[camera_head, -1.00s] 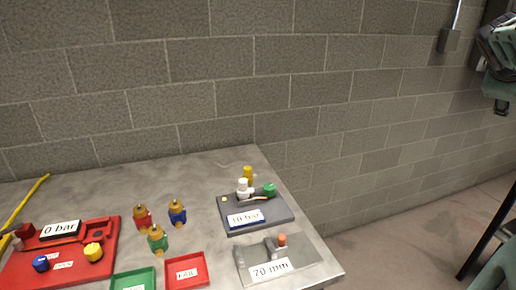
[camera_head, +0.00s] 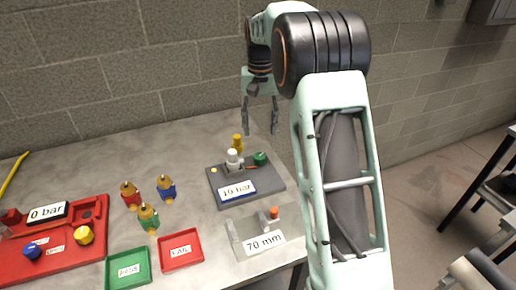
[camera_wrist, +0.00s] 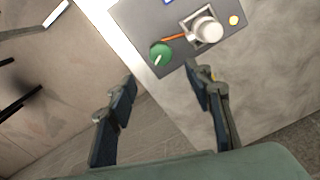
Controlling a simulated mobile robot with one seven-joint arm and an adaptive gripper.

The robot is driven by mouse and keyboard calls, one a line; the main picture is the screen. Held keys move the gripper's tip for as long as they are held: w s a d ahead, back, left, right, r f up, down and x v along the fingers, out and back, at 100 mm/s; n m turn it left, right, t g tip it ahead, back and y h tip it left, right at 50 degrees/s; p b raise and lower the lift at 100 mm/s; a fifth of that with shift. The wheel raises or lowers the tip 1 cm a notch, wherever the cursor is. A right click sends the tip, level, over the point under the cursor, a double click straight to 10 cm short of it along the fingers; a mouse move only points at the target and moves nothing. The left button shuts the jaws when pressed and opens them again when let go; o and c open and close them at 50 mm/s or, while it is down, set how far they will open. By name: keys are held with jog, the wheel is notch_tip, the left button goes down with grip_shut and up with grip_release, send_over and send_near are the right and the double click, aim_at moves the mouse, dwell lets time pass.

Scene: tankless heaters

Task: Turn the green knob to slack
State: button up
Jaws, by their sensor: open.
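The green knob (camera_head: 260,158) sits at the right back of a dark grey plate (camera_head: 262,186) labelled "10 bar". In the wrist view the green knob (camera_wrist: 160,54) shows a pale pointer mark and lies ahead of the fingers, close to the plate's edge. A white fitting (camera_head: 233,160) stands beside it, with an orange lever between them, clear in the wrist view. My gripper (camera_head: 260,130) is above the back of the table, behind the plate in the head view. Its two fingers (camera_wrist: 165,115) are apart with nothing between them.
A "70 mm" gauge block (camera_head: 240,232) is in front of the plate. Red (camera_head: 182,262) and green (camera_head: 112,277) trays, several coloured valves and a red "0 bar" panel (camera_head: 85,262) lie left. A block wall stands behind.

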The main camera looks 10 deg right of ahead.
aim_at(260, 156)
notch_tip(260, 156, down, 11)
jog(key=shift+s+r, duration=0.1)
jog(key=shift+r, duration=0.1)
jog(key=shift+c, duration=0.3)
jog(key=c, duration=1.1)
jog(key=shift+n, duration=0.4)
jog(key=n, duration=0.4)
jog(key=shift+n, duration=0.4)
jog(key=n+p, duration=0.1)
jog(key=n, duration=0.5)
